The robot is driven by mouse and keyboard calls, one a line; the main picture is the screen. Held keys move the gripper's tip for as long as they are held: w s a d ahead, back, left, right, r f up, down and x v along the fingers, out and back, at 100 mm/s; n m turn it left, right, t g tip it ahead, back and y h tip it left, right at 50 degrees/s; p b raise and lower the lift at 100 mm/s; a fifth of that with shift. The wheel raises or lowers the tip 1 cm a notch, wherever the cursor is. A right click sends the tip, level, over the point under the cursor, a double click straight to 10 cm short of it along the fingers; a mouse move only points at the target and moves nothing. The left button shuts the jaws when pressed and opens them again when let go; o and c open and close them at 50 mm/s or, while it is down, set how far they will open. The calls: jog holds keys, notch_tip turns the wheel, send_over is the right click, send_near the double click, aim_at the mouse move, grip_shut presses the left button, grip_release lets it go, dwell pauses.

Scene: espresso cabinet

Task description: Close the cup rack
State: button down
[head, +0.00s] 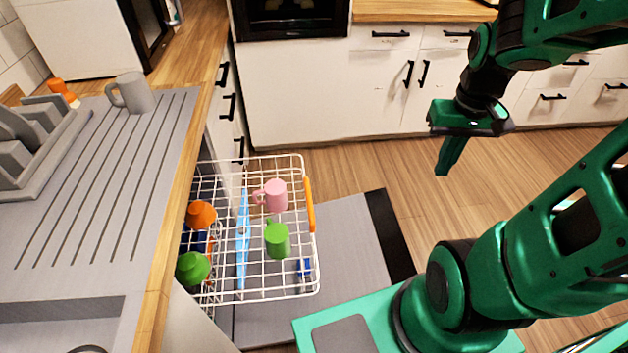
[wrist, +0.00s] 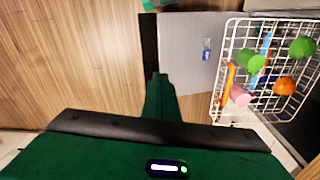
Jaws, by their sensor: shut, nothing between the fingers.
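The cup rack (head: 301,162) is a white wire basket with an orange handle (head: 310,204) on its outer side. It is pulled out from under the counter above the open door (head: 352,225). It holds a pink mug (head: 276,195), a green mug (head: 277,240), an orange cup (head: 201,215) and another green cup (head: 193,268). In the wrist view the rack (wrist: 228,40) is at the right, its handle (wrist: 228,78) facing my gripper. My gripper (head: 447,160) is shut and empty, in the air right of the rack and apart from it; its fingers (wrist: 157,85) point down.
A grey mug (head: 133,93) and a grey dish rack (head: 40,145) stand on the counter at left. White cabinets (head: 385,85) line the back. A small blue item (head: 304,267) shows at the rack's near right corner. The wooden floor (head: 400,165) between the rack and my gripper is clear.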

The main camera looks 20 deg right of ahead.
jog(key=w+a+f+n+t+y, duration=0.1)
jog(key=w+a+f+n+t, duration=0.15)
jog(key=w+f, duration=0.9)
jog(key=w+a+f+n+t+y, duration=0.1)
jog(key=w+a+f+y, duration=0.3)
jog(key=w+a+f, duration=1.2)
jog(key=shift+w+f+t, duration=0.75)
jog(key=shift+w+f, duration=1)
